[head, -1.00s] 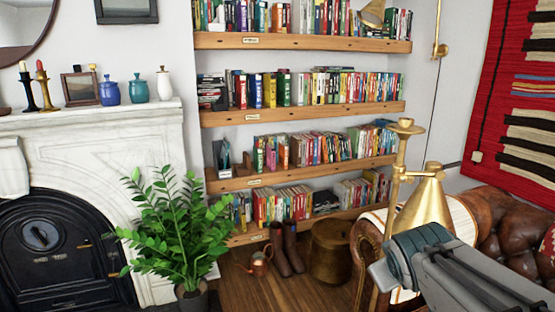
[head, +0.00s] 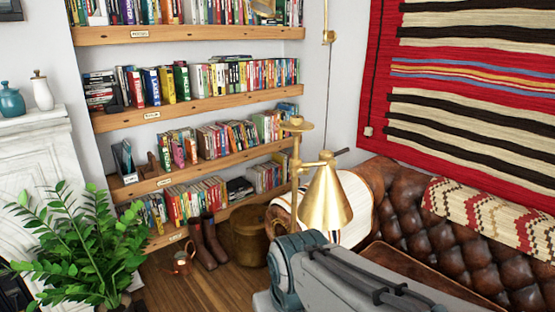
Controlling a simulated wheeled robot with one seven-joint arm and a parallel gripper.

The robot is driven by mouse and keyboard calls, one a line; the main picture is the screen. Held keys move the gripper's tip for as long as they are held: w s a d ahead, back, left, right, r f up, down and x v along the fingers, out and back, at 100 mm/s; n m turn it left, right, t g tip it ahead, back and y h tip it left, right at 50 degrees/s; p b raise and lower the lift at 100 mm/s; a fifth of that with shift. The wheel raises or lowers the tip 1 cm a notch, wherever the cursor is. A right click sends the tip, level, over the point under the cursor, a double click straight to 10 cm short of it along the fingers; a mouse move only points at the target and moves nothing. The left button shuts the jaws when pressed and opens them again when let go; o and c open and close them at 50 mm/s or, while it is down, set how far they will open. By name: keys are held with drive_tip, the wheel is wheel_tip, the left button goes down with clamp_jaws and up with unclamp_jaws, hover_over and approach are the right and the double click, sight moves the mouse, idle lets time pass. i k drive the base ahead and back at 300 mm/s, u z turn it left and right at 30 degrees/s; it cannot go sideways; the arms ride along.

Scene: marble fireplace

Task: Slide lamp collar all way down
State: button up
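A brass floor lamp stands right of centre in the head view, in front of the sofa arm. It has a vertical pole with a round disc (head: 296,124) on top and a cone-shaped shade (head: 326,200) to the right. A brass fitting (head: 298,168), which looks like the collar, sits on the pole below the disc, where a short side arm leads to the shade. The lower pole is hidden behind my grey arm. My arm reaches up from the bottom right, its visible end just below the shade. I cannot make out gripper fingers or any contact with the lamp.
A brown tufted leather sofa (head: 465,240) fills the right side, with a patterned bolster (head: 495,215). Bookshelves (head: 190,105) line the back wall. Boots (head: 208,242), a copper watering can (head: 181,263) and a brass pot (head: 248,236) stand on the floor. A leafy plant (head: 80,245) is at left.

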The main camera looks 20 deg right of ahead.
sight(331, 162)
drive_tip(key=k, duration=0.65)
drive_tip(key=z, duration=0.45)
drive_tip(key=i, duration=1)
drive_tip(key=z, duration=0.25)
